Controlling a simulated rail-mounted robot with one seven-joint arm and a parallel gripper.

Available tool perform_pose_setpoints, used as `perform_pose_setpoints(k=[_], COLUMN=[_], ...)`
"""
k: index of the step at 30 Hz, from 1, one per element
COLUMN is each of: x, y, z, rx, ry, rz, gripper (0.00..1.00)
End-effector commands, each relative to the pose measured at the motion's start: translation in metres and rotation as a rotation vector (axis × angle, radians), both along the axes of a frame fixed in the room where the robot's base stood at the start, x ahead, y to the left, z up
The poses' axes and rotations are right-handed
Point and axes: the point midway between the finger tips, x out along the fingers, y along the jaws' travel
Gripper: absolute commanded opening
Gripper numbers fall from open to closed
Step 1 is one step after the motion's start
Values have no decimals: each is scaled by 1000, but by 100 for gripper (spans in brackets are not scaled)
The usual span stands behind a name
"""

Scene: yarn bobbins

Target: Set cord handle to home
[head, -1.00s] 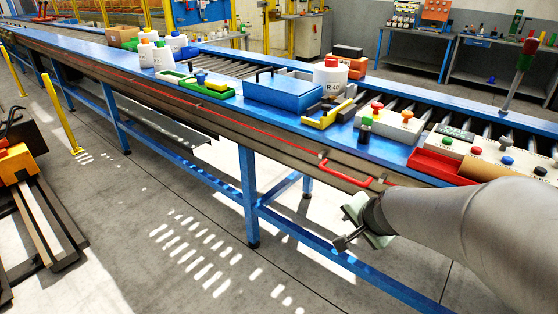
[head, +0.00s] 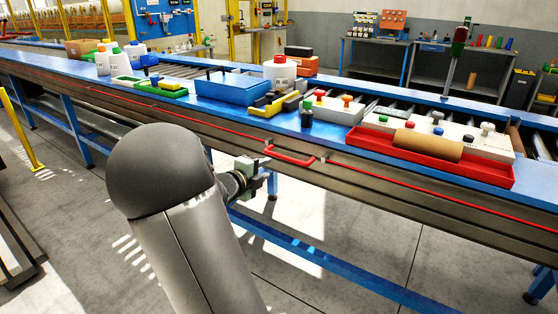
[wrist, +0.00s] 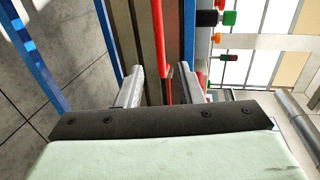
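The red cord handle (head: 290,157) is a U-shaped bar on the front side of the long blue table, with a red cord (head: 200,121) running along the rail to both sides of it. My gripper (head: 262,171) is just below and left of the handle in the head view. In the wrist view my gripper (wrist: 162,86) is open, its two grey fingers apart. A red bar (wrist: 162,45) runs between the fingers; I cannot tell whether it is handle or cord. It is not clamped.
The floor in front of the table is open.

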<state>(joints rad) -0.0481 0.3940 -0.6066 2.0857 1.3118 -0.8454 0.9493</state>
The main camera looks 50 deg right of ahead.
Motion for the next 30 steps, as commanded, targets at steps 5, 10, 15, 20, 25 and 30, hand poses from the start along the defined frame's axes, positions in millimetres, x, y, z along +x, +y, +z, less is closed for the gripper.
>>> perform_pose_setpoints(k=[5,10,15,20,25,30], x=[4,8,12,15,16,16], y=[-41,-77,-107,-124,-131,-131], z=[-9,-16,-23,-26,-27,-27], rx=[-1,-1,0,1,1,1], ry=[3,5,5,3,3,3], rz=[-2,-1,0,3,3,3], gripper=[34,34,34,34,34,34])
